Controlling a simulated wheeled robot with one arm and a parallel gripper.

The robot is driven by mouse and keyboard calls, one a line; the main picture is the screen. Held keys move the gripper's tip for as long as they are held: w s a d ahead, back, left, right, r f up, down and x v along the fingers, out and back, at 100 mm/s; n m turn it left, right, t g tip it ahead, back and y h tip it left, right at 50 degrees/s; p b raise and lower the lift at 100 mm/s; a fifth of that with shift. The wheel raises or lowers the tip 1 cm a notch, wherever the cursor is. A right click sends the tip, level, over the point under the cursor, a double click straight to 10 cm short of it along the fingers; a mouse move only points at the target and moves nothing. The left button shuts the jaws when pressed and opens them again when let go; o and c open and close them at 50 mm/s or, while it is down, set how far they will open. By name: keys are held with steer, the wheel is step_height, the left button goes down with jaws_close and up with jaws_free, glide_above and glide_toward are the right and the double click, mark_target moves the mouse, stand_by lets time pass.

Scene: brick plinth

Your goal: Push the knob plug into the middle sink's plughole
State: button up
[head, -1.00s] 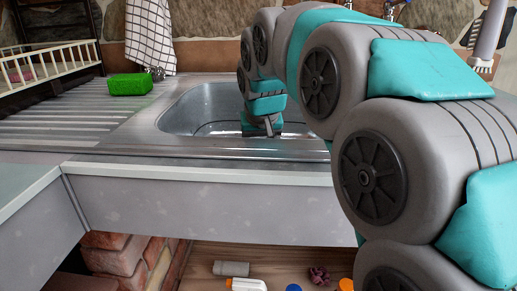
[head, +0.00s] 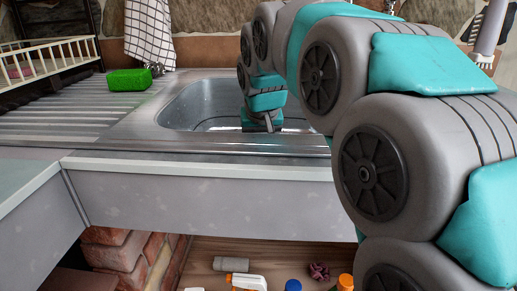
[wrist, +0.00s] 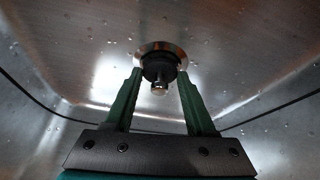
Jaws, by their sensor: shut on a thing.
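The knob plug (wrist: 158,68) is dark, with a small shiny metal knob facing the wrist camera. In the wrist view it stands between the fingertips of my gripper (wrist: 159,78), which is shut on it. The plug is at the plughole (wrist: 147,47), whose bright metal rim shows around and behind it. I cannot tell how deep the plug sits. In the head view my gripper (head: 268,122) reaches down into the steel sink (head: 190,110); the plug and plughole are hidden there.
A ribbed drainboard (head: 60,118) lies left of the sink, with a green sponge (head: 128,80) on it. A checked towel (head: 150,32) hangs behind. A dish rack (head: 48,62) stands at the far left. Several bottles and small items lie on the shelf (head: 215,280) below.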

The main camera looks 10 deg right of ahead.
steer(key=shift+f, duration=0.35)
stand_by(0.4)
steer(key=o, duration=1.4)
